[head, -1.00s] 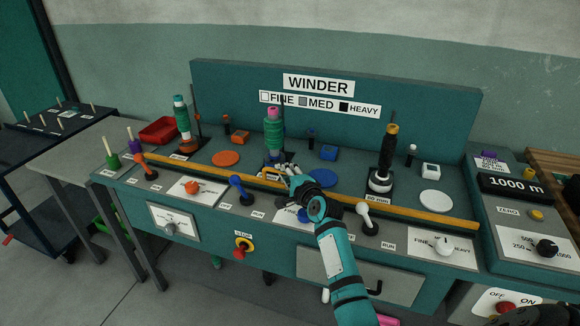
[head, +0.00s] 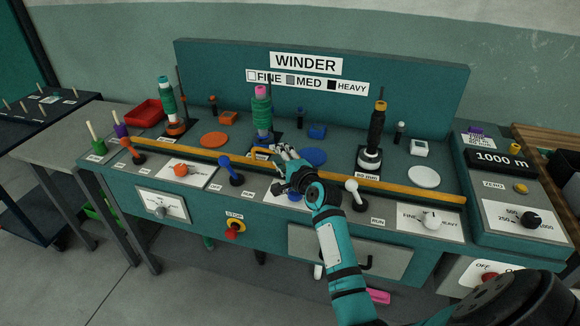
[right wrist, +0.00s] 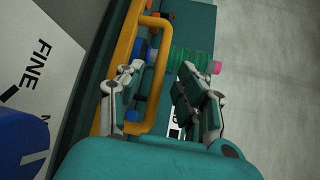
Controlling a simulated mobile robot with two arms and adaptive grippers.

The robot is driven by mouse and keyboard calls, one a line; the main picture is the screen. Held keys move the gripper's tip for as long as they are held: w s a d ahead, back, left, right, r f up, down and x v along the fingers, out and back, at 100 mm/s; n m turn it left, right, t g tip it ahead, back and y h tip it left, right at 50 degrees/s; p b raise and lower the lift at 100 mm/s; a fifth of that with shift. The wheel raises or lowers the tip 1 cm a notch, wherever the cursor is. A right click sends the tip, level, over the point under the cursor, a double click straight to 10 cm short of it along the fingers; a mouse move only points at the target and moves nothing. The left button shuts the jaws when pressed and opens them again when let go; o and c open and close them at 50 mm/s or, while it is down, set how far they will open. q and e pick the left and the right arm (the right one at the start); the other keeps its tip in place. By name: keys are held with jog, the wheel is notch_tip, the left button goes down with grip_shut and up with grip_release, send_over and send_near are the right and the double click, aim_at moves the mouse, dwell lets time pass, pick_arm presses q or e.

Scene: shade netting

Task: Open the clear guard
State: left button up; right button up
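The clear guard itself is too transparent to make out. A yellow bar (head: 390,187) runs along the front of the winder, with a yellow loop handle (head: 262,151) near its middle. My right gripper (head: 284,156) is at the handle, its arm reaching up from the bottom. In the right wrist view the handle (right wrist: 159,80) is large, and one side of its loop lies between the two spread fingers of the gripper (right wrist: 162,76). I see a gap between the handle and the right finger; contact with the left finger cannot be told. My left gripper is not in view.
Thread spools, including a green one (head: 262,115) and a black one (head: 376,135), stand behind the bar. A blue lever (head: 229,168) and a white lever (head: 354,192) rise in front of it. A red stop button (head: 232,231) is on the front face.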

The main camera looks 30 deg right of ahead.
jog(key=s, duration=0.5)
jog(key=s+r, duration=0.1)
jog(key=s, duration=0.2)
jog(key=shift+s+a, duration=0.2)
jog(key=shift+a, duration=0.1)
jog(key=shift+f, duration=0.1)
